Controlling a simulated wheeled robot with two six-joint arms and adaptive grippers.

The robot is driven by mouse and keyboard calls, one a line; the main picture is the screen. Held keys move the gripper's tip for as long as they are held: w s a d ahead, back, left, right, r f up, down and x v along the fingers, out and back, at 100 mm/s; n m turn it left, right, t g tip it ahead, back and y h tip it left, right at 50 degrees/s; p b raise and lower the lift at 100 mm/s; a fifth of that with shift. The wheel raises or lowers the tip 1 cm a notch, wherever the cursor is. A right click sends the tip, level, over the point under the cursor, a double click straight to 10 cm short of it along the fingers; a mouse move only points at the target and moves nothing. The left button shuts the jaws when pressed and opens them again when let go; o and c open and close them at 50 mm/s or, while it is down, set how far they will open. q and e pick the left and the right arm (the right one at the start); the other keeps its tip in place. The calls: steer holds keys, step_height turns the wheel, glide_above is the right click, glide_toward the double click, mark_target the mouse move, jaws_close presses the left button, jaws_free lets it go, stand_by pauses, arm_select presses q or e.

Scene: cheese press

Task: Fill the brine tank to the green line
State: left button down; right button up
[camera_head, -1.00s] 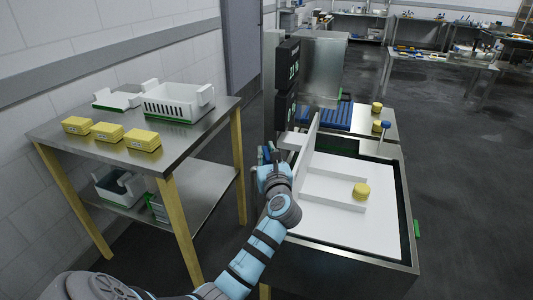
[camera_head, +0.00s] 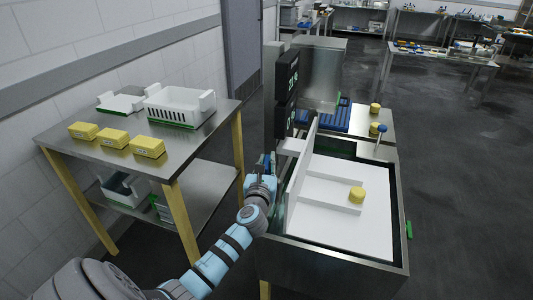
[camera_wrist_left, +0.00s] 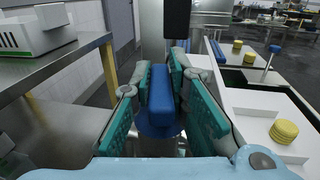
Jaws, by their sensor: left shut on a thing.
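The brine tank (camera_head: 330,255) is a steel basin at the right in the head view, with white panels inside and a yellow round cheese (camera_head: 357,195) on one. It also shows in the left wrist view, with a yellow cheese (camera_wrist_left: 284,131). I cannot make out a green line or the liquid level for certain. My left gripper (camera_head: 266,170) is at the tank's left side. In the left wrist view, its teal finger pads (camera_wrist_left: 160,100) are shut on a blue handle (camera_wrist_left: 160,88), one pad on each side. My right gripper is not in view.
A steel table (camera_head: 205,140) on the left bears yellow blocks (camera_head: 147,146) and a white basket (camera_head: 180,105). Dark display boxes (camera_head: 287,90) on a post stand behind my gripper. More yellow cheeses (camera_head: 375,108) stand behind the tank. The floor at the right is clear.

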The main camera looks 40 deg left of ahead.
arm_select(q)
steer(key=shift+m+t+h+p, duration=0.65)
steer(key=shift+m+h, duration=0.45)
steer(key=shift+h, duration=0.5)
steer(key=c, duration=1.6)
jaws_free()
steer(key=shift+o, duration=0.2)
steer(key=v, duration=1.2)
steer(key=shift+a+f, duration=0.1)
